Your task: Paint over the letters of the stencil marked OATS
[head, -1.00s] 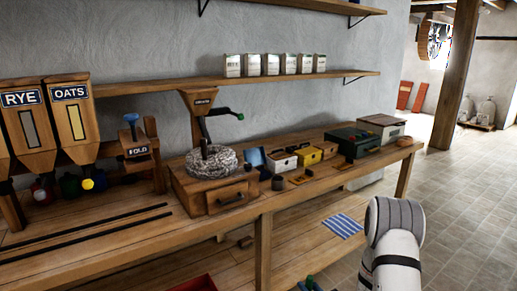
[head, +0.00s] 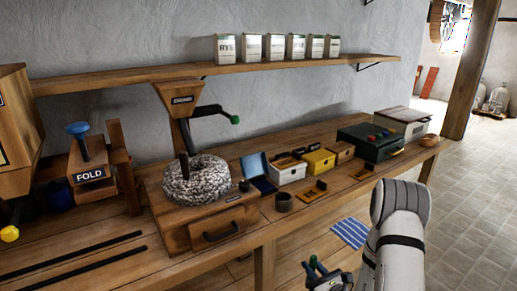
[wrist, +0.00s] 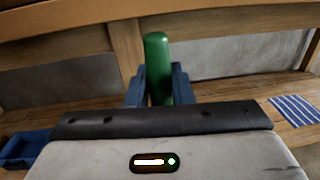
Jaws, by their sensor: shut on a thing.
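My gripper (head: 328,273) is low at the bottom of the head view, in front of the bench. In the wrist view my gripper (wrist: 158,88) is shut on a green rounded handle (wrist: 157,60) that stands up between its blue fingers. The handle's lower end is hidden. Two small brown plates with dark markings lie on the bench: a nearer plate (head: 315,190) and a farther plate (head: 361,174). I cannot read their lettering, so I cannot tell whether either is the OATS stencil. A small dark pot (head: 284,202) stands left of the nearer plate.
On the bench (head: 345,205) stand a stone mill (head: 195,178), an open blue box (head: 257,168), a white box (head: 287,172), a yellow box (head: 319,162) and a dark green case (head: 370,142). A shelf (head: 130,77) holds several bags. A striped mat (head: 350,232) lies below.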

